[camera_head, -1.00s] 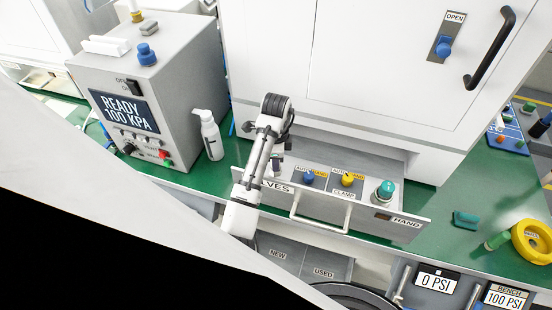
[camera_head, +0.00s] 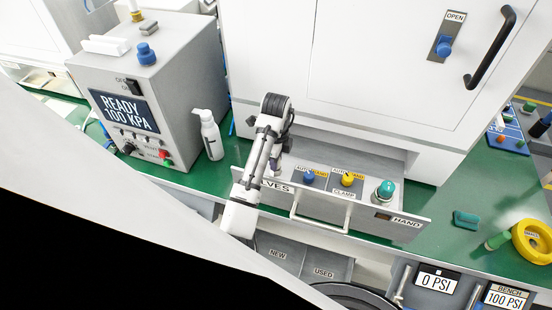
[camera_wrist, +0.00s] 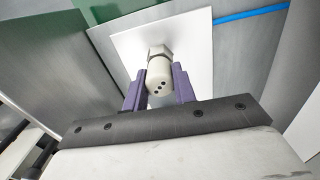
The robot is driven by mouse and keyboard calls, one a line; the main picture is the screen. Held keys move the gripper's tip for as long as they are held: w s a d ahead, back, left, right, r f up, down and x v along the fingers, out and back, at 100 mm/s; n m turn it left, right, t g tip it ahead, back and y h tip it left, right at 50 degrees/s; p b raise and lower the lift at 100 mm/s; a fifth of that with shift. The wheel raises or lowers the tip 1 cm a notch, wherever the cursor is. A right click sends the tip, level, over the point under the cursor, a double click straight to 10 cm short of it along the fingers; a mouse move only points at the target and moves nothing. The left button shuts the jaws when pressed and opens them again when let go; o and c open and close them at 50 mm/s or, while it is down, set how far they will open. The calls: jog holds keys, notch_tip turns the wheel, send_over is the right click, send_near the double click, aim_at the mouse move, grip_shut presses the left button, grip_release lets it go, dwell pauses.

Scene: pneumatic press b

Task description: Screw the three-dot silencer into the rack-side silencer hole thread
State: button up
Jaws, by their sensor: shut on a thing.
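The three-dot silencer (camera_wrist: 158,72) shows in the wrist view as a pale cylinder with three dark dots on its end and a grey hex collar behind. My gripper (camera_wrist: 159,88) is shut on it, one purple finger on each side. The hex collar lies over a white plate (camera_wrist: 195,42); I cannot tell whether it touches or whether any thread is engaged. The hole is not visible. In the head view my arm crosses the left part of the valve drawer (camera_head: 360,219), and the fingers and silencer cannot be made out.
The open drawer carries a blue knob (camera_head: 308,177), a yellow knob (camera_head: 348,179) and a green button (camera_head: 385,191). A grey READY 100 KPA box (camera_head: 160,95) and a white bottle (camera_head: 211,137) stand to the left. A blue tube (camera_wrist: 250,13) runs near the plate.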

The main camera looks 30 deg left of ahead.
jog(key=shift+m, duration=0.8)
jog(key=shift+m, duration=0.9)
jog(key=shift+m, duration=0.4)
jog(key=shift+m+b, duration=0.3)
jog(key=shift+m, duration=0.1)
jog(key=shift+m, duration=0.9)
